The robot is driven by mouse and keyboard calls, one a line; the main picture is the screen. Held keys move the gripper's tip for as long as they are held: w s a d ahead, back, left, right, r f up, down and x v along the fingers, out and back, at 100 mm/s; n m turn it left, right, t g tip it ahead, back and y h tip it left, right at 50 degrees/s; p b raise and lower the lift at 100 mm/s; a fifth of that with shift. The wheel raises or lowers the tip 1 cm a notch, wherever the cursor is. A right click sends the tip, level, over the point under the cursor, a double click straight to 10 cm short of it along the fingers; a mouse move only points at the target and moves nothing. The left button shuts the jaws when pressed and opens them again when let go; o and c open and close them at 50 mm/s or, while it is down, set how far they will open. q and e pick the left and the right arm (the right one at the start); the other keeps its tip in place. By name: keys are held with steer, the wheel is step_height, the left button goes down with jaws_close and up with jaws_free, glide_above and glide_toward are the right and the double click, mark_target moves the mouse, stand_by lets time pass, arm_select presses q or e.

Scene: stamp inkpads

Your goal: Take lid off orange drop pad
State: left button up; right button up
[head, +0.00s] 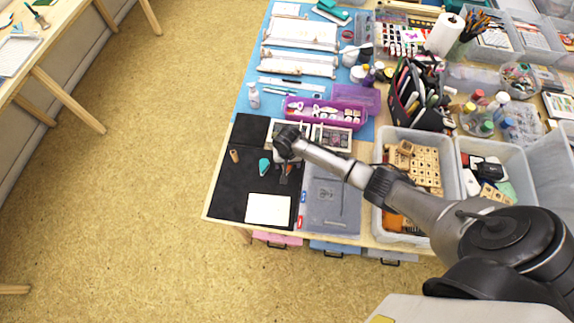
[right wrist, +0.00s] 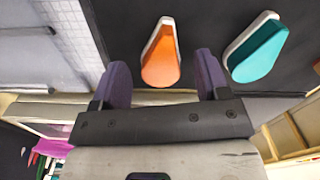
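The orange drop pad (right wrist: 161,58) lies on a black mat (right wrist: 130,22), its orange top bordered by a white layer. In the right wrist view it shows between the two purple fingertips of my right gripper (right wrist: 161,70). The fingers are apart, one on each side of it; I see no contact, and the height gap cannot be told. In the head view my right gripper (head: 285,164) points down over the mat and mostly hides the orange pad. My left gripper is not in view.
A teal drop pad (right wrist: 258,48) lies just right of the orange one; it also shows in the head view (head: 264,167). A wooden stamp (head: 234,156) and white paper (head: 269,209) share the mat. A grey tray (head: 330,222) and bins (head: 412,132) stand right.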

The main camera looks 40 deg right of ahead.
steer(key=c, duration=1)
steer(key=shift+o, duration=0.2)
steer(key=shift+r, duration=0.15)
